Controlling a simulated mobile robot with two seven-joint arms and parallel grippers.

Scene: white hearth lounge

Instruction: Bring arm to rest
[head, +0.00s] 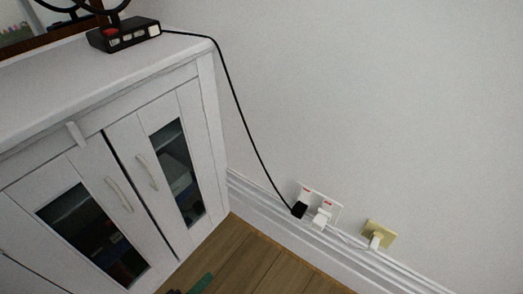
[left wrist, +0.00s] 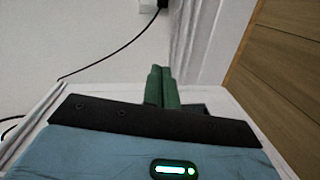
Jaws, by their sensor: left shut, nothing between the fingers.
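My left gripper (head: 201,284) shows only as a small green and dark tip at the bottom edge of the head view, over the wooden floor. In the left wrist view its two green fingers (left wrist: 162,87) are pressed together with nothing between them. It appears clear of the cabinet and the wall, touching nothing that I can see. My right gripper is in neither view.
A white cabinet (head: 88,89) with glass doors stands at left. A black box (head: 124,35) on it has a black cable (head: 240,105) running to a black plug (head: 299,209) in the white wall socket (head: 331,201). A beige socket (head: 383,229) is further right. The floor (head: 250,262) is bare.

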